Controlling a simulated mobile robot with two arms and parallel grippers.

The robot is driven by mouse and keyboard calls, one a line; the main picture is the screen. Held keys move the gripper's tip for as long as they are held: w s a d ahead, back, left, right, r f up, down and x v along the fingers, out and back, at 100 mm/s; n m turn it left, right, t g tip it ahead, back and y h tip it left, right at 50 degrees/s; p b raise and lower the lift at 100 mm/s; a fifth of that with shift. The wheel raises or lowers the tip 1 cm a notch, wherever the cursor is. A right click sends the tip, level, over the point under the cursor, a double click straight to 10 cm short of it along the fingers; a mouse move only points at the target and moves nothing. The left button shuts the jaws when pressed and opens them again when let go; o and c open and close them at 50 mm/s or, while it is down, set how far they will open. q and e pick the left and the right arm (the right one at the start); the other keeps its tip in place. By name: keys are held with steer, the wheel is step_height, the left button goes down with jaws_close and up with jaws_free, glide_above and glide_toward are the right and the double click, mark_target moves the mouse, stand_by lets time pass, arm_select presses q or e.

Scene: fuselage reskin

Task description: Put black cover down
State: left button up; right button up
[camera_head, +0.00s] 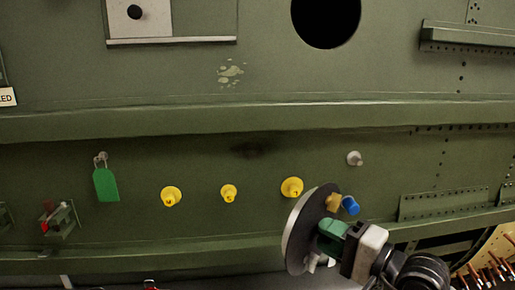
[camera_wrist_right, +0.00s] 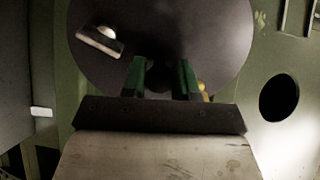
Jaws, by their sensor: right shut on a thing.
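The black cover (camera_head: 302,233) is a round dark disc with a pale rim, seen nearly edge-on at the lower middle of the head view. My right gripper (camera_head: 331,234), with green fingers, is shut on it and holds it up in front of the green fuselage panel. In the right wrist view the cover (camera_wrist_right: 200,35) fills the top middle, with the two green fingers (camera_wrist_right: 160,78) against its face. The exact grip point between the fingers is dark. My left gripper is not in view.
Several yellow plugs (camera_head: 229,193) and a grey knob (camera_head: 354,158) stick out of the fuselage panel (camera_head: 300,75). A green tag (camera_head: 105,184) hangs at left. A round dark hole (camera_head: 326,18) is at the top. A tray of fasteners (camera_head: 490,265) is at lower right.

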steer(key=s+d+f+m+t+h, duration=0.1)
steer(key=s+f, duration=0.3)
steer(key=f, duration=0.4)
steer(key=s+d+f+m+t+h+b, duration=0.1)
steer(key=s+d+f+m+t+h, duration=0.1)
steer(key=f, duration=0.7)
steer(key=s+d+h, duration=0.1)
steer(key=s+d, duration=0.1)
steer(key=s, duration=0.1)
steer(key=shift+s+d+f+m+t+h+b, duration=0.15)
steer(key=shift+d+f+m+t+h+b, duration=0.15)
steer(key=shift+d, duration=0.05)
